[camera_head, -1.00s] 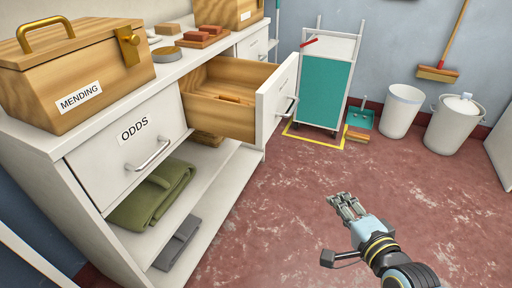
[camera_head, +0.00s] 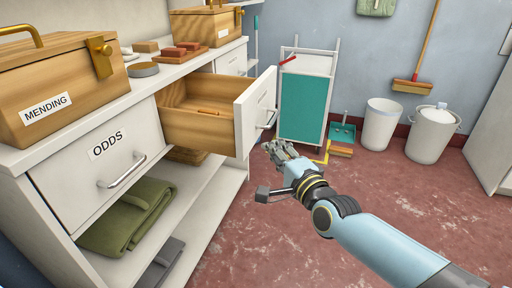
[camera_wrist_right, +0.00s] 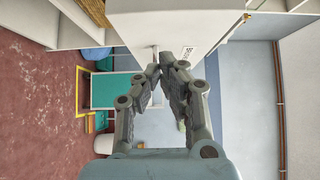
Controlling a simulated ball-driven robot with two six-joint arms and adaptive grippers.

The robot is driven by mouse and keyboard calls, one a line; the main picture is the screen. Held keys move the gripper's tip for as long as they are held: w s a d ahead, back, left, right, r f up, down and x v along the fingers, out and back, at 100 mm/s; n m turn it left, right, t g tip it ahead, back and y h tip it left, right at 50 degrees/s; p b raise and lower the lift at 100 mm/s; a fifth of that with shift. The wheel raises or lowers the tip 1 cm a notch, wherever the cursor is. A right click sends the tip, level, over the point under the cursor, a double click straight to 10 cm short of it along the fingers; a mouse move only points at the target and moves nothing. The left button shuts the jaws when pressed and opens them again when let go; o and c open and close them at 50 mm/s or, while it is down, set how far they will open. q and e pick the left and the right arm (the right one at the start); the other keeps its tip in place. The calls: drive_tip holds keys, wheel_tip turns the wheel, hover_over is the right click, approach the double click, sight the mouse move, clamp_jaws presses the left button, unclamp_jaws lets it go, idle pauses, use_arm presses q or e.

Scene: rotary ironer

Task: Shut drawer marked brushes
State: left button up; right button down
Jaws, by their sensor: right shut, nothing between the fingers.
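A wooden drawer (camera_head: 197,122) with a white front (camera_head: 245,118) stands pulled out of the white cabinet, with a small wooden item inside. Its bar handle (camera_head: 268,119) is on the outer face. In the right wrist view, the drawer front (camera_wrist_right: 165,22) fills the top, with a sideways label (camera_wrist_right: 188,52) too small to read. My right gripper (camera_head: 279,150) is shut and empty, just outside and below the drawer front; its fingertips (camera_wrist_right: 163,70) are close to the handle in the wrist view. I cannot tell whether they touch it. My left gripper is not in view.
A closed drawer marked ODDS (camera_head: 100,160) is on the near left, with a green folded cloth (camera_head: 128,215) on the shelf below. A teal-panelled cart (camera_head: 304,105) stands behind the open drawer. White bins (camera_head: 381,124) are at the back right. Red floor in front is clear.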

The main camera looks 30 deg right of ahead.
sight(247, 136)
drive_tip(key=w, duration=0.1)
drive_tip(key=w+a, duration=0.2)
drive_tip(key=shift+w+a, duration=0.25)
drive_tip(key=shift+w, duration=0.15)
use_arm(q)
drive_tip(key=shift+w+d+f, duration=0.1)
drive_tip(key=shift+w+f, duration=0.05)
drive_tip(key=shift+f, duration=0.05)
use_arm(e)
drive_tip(key=shift+w+a, duration=0.1)
